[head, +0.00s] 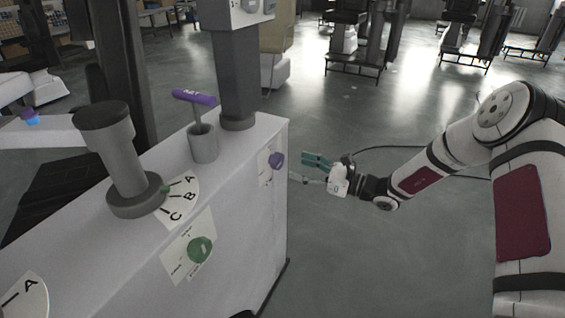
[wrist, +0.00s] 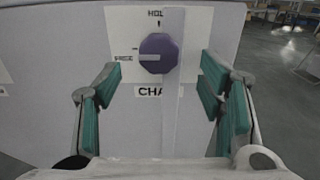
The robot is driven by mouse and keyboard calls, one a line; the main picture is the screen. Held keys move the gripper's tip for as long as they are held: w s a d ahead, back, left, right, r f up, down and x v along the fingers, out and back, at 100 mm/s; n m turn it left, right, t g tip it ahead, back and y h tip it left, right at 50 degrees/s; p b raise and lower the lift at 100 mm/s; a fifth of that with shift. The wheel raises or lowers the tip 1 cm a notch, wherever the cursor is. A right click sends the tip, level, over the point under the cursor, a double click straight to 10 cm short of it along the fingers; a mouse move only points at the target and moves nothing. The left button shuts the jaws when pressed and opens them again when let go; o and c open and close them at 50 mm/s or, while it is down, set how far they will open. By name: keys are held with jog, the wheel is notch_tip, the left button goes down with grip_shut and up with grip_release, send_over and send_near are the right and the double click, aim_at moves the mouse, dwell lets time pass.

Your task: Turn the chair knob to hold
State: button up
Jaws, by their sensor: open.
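The chair knob (head: 277,160) is purple and sits on the end face of the white cabinet, on a white label plate. In the wrist view the knob (wrist: 158,53) is ahead of my gripper, with "HOLD" above it, "FREE" at its left and a partly covered "CHA" below. A light pointer mark on the knob faces left, toward "FREE". My gripper (head: 312,170) is open, with teal finger pads. Its fingers (wrist: 162,95) stand apart on both sides, short of the knob and not touching it.
The cabinet (head: 240,230) also carries a green knob (head: 200,250), a grey lever post (head: 122,160) by an A-B-C dial, and a purple-topped T-handle (head: 194,98). A pale vertical strip (wrist: 173,110) runs beside the chair knob.

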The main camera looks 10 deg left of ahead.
aim_at(281, 161)
jog(key=x, duration=0.7)
jog(key=shift+s+b, duration=0.1)
jog(key=shift+b, duration=0.3)
jog(key=c, duration=1.1)
